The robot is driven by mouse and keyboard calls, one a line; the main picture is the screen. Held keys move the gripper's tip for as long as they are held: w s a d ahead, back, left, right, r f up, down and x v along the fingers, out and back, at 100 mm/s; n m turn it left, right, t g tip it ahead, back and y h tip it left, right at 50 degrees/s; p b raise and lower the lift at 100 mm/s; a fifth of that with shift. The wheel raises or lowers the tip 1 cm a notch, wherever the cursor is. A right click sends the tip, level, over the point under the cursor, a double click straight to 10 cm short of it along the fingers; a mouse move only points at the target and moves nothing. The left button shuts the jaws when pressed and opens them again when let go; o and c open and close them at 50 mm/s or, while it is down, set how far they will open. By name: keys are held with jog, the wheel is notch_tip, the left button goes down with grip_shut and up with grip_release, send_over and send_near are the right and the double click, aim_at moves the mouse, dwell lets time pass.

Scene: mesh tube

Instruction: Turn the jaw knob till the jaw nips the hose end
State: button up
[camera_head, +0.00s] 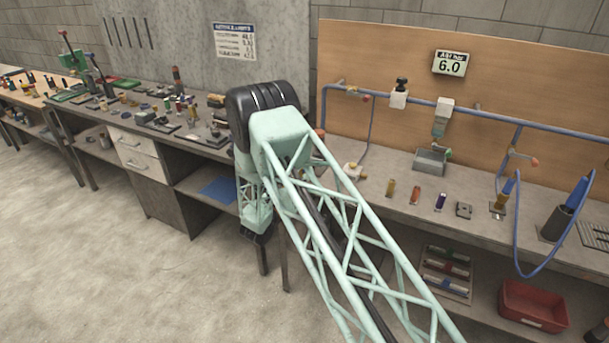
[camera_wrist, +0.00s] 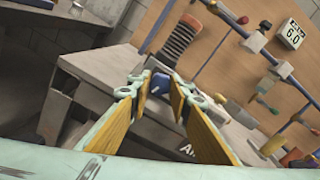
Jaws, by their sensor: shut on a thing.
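The jaw itself cannot be made out. In the head view my arm covers this spot, and the knob and fingertips are hidden.
The right-hand bench (camera_head: 380,180) carries small fittings, a metal tray (camera_head: 431,162) and a dark holder with a blue tube (camera_head: 577,193). A blue pipe (camera_head: 420,100) runs along the wooden board. A red bin (camera_head: 533,306) sits below. Floor at front left is clear.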

jog(key=shift+f+m+b, duration=0.1)
jog(key=shift+m+b, duration=0.2)
jog(key=shift+b, duration=0.1)
jog(key=m+b, duration=0.5)
jog(key=shift+f, duration=0.1)
jog(key=m+b, duration=0.4)
jog(key=shift+m, duration=0.4)
dwell(0.4)
jog(key=o, duration=0.6)
jog(key=shift+c, duration=0.2)
jog(key=shift+s, duration=0.2)
jog(key=v, duration=1.1)
jog(key=shift+s+a, duration=0.15)
jog(key=shift+s, duration=0.2)
